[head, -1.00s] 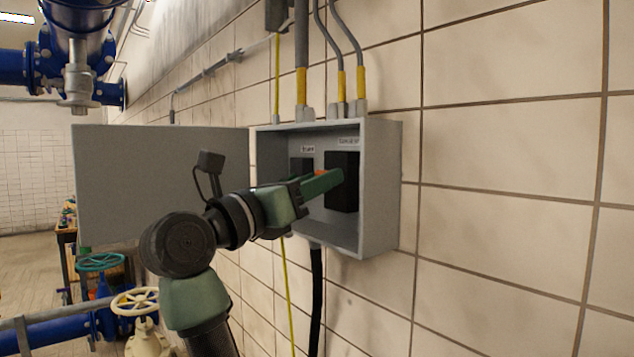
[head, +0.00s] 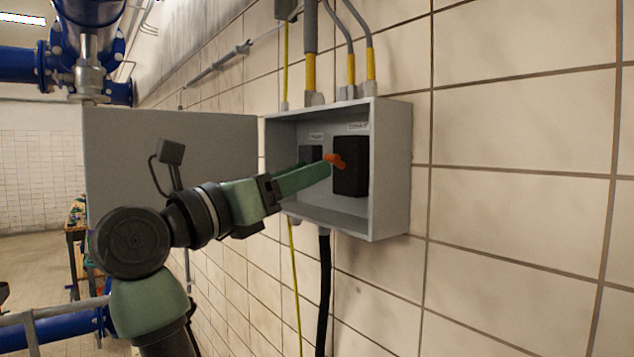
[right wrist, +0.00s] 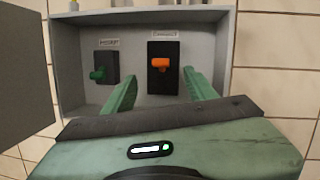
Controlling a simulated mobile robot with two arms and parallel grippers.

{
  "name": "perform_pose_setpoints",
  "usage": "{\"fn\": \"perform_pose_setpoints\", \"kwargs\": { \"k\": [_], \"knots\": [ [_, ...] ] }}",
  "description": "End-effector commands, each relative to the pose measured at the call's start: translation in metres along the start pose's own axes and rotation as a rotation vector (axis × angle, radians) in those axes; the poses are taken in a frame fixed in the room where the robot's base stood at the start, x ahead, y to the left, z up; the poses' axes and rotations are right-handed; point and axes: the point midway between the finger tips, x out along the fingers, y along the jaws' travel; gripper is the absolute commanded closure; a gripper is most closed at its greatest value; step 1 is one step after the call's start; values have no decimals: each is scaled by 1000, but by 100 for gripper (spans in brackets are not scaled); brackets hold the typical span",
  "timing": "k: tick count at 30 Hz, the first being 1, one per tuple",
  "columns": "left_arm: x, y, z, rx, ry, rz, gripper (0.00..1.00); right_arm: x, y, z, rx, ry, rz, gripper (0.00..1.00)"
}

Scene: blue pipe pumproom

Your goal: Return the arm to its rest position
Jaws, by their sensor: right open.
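My right gripper (head: 328,168) is open and empty, in front of the grey electrical box (head: 390,170). Its green fingers point into the box mouth; in the right wrist view the fingertips (right wrist: 160,78) stand apart, either side of the black switch (right wrist: 165,82). That switch (head: 351,180) carries an orange handle (head: 336,159), which also shows in the right wrist view (right wrist: 160,64) lying roughly crosswise. The fingers appear clear of the handle. A smaller dark switch (right wrist: 106,66) with a green knob (right wrist: 97,74) sits to its left. My left gripper is out of view.
The box's grey door (head: 170,150) stands open to the left, behind my right arm. Conduits (head: 310,45) run up from the box, and a black cable (head: 324,290) hangs below. Blue pipes (head: 85,50) are at the far left. The tiled wall at right is bare.

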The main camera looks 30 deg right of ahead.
Motion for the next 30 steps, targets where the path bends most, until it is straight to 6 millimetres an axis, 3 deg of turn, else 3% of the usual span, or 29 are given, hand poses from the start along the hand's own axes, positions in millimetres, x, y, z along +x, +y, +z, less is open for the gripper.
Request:
{"fn": "perform_pose_setpoints", "kwargs": {
  "k": [6, 23, 26, 30],
  "knots": [
    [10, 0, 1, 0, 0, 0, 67, -19, 0, 0, 0, 0, -1, 43],
    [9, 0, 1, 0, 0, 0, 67, -18, 1, -1, -10, -17, -7, 43],
    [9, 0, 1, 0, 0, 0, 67, -15, 3, -4, -54, -100, -35, 43],
    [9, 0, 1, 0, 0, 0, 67, -18, 11, -9, -208, -364, -102, 43]
  ]
}}
